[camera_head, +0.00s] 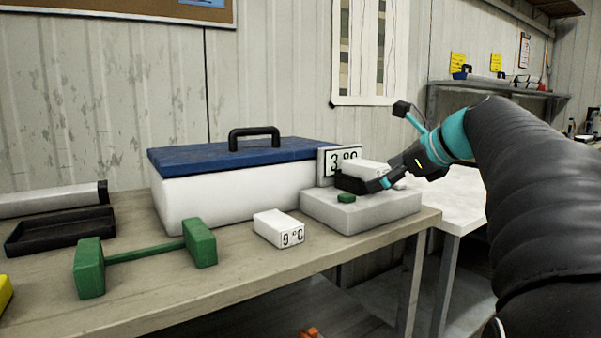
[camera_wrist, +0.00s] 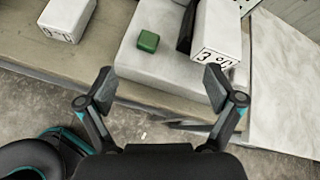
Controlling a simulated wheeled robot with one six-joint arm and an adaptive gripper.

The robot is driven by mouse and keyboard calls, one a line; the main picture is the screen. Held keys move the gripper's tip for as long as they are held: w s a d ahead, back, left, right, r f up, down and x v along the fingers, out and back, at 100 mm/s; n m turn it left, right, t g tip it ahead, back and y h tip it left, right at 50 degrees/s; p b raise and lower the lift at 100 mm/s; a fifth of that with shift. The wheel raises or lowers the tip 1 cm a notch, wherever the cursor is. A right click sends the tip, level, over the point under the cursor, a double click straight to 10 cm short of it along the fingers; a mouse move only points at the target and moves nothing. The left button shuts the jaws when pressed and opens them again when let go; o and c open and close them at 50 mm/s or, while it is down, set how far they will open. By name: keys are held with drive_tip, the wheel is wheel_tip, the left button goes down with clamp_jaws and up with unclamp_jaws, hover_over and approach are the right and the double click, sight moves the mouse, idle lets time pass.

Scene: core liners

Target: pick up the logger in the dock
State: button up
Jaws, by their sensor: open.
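A white box-shaped logger (camera_head: 368,168) sits at the black holder. In the wrist view the logger (camera_wrist: 222,30) is at upper right, its end marked with a 3, with the green button (camera_wrist: 148,41) to its left. My gripper (camera_wrist: 160,90) is open and empty, its fingers short of the logger in this view. In the head view my gripper (camera_head: 388,182) partly covers the logger's right side.
A second white logger marked 9 °C (camera_head: 279,229) lies left of the dock. A white cooler with a blue lid (camera_head: 235,155) stands behind. A green bar-ended stand (camera_head: 145,254) and a black tray (camera_head: 60,232) are further left. A pale table (camera_head: 462,195) adjoins at right.

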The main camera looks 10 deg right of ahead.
sight(366, 163)
drive_tip(key=w+d+r+m+t, duration=0.2)
drive_tip(key=d+r+m, duration=0.25)
drive_tip(key=d, duration=0.25)
drive_tip(key=shift+y, duration=0.3)
drive_tip(key=x, duration=0.8)
drive_tip(key=shift+w+a+f+b, duration=0.1)
drive_tip(key=shift+w+a+b, duration=0.1)
drive_tip(key=shift+w+b, duration=0.1)
drive_tip(key=shift+x, duration=2.5)
drive_tip(key=shift+d, duration=0.25)
drive_tip(key=c, duration=1.3)
